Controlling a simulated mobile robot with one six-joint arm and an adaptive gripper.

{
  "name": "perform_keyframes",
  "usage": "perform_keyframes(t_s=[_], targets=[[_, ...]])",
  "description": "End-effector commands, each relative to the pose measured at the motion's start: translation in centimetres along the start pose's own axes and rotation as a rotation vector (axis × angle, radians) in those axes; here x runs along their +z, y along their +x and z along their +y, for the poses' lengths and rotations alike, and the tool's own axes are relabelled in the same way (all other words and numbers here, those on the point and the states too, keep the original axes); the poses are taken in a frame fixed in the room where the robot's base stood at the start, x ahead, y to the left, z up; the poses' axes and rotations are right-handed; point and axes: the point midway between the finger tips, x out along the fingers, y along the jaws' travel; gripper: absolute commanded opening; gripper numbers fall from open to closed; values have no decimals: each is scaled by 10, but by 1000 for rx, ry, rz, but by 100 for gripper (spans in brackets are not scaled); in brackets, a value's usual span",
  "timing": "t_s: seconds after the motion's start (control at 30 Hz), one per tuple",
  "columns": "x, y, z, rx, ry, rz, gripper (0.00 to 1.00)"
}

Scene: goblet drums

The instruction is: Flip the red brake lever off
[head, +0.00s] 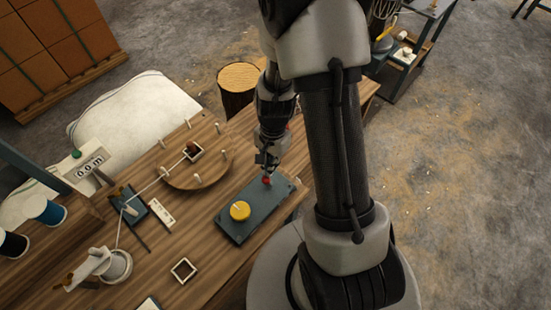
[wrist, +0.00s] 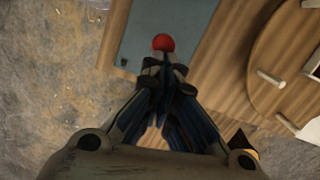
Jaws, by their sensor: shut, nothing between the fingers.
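The red knob of the brake lever (head: 267,180) stands on a dark blue-grey plate (head: 262,213) near the table's right edge. A round yellow knob (head: 240,211) sits on the same plate, nearer the front. My gripper (head: 266,160) is right by the red knob. In the wrist view the red ball (wrist: 163,43) shows just beyond my fingertips (wrist: 165,62), which are together and empty. I cannot tell whether they touch it. The lever's stem is hidden in the wrist view.
A round wooden disc with pegs (head: 190,173) lies left of the plate. A small square frame (head: 184,270) is on the table in front. A spool (head: 116,265) with cord stands at left. A wooden stump (head: 238,85) stands behind the table. Bare wood surrounds the plate.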

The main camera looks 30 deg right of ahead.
Motion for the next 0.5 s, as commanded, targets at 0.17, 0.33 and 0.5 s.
perform_keyframes(t_s=[0.17,0.33,0.5], targets=[[9,0,-2,0,-2,0,0],[13,1,-2,0,-1,0,0],[14,1,-2,0,-1,0,0]])
